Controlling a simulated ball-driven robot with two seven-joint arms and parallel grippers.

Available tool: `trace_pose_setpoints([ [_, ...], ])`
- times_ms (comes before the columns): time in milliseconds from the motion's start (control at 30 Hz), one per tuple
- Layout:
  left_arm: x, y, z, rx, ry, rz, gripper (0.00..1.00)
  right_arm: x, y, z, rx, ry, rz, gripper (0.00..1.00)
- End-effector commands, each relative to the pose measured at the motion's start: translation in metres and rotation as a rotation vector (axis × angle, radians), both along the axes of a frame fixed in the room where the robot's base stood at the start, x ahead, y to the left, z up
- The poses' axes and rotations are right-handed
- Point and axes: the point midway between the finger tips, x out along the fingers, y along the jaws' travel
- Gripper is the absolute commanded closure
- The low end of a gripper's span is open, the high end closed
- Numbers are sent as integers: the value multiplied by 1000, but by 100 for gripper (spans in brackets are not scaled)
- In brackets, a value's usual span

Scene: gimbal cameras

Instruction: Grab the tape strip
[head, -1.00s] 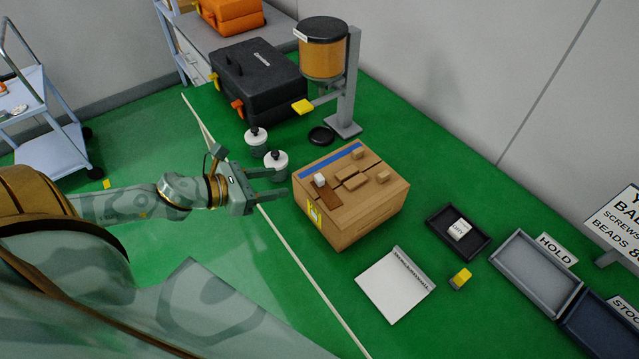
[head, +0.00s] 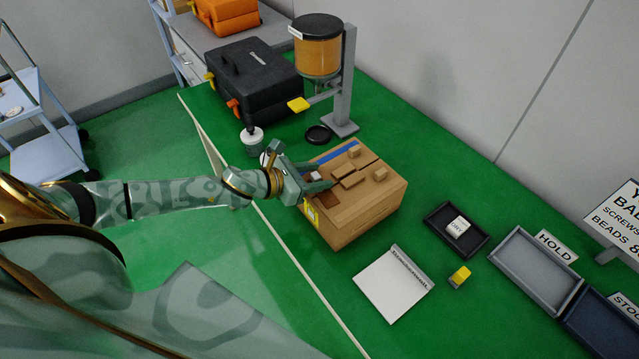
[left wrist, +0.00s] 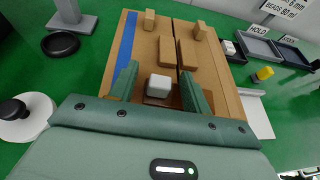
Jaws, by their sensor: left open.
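A cardboard box (head: 350,225) stands on the green table. On its top lie a blue strip (head: 350,150) near the far edge and a dark brown patch (head: 327,202) near the left edge; I cannot tell which is the tape strip. A small white block (left wrist: 158,86) sits on the patch in the left wrist view. My left gripper (head: 324,178) is open over the box's left side, its fingers on either side of the white block with gaps. The blue strip (left wrist: 126,42) lies outside the left finger. My right gripper is not in view.
Several small cardboard blocks (head: 353,180) lie on the box top. White pots (head: 252,138), a black lid (head: 318,135) and a dispenser (head: 318,50) stand behind. A white sheet (head: 393,285), a yellow item (head: 460,276) and a dark tray (head: 440,212) lie to the right.

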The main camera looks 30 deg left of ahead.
Motion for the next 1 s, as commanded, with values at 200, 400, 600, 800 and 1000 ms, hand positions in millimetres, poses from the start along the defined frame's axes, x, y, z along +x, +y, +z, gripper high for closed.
trace_pose_setpoints([
  [200, 3, -2, -2, 0, 1, 0, 52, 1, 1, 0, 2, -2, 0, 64],
  [400, 3, -2, -1, 0, 1, 0, 94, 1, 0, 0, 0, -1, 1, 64],
  [600, 3, -2, -2, 0, 1, 0, 99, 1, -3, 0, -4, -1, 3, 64],
  [800, 3, -2, 3, 2, -1, -1, 99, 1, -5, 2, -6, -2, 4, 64],
  [1000, 4, -1, 31, 4, -4, -2, 99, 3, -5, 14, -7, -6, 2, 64],
])
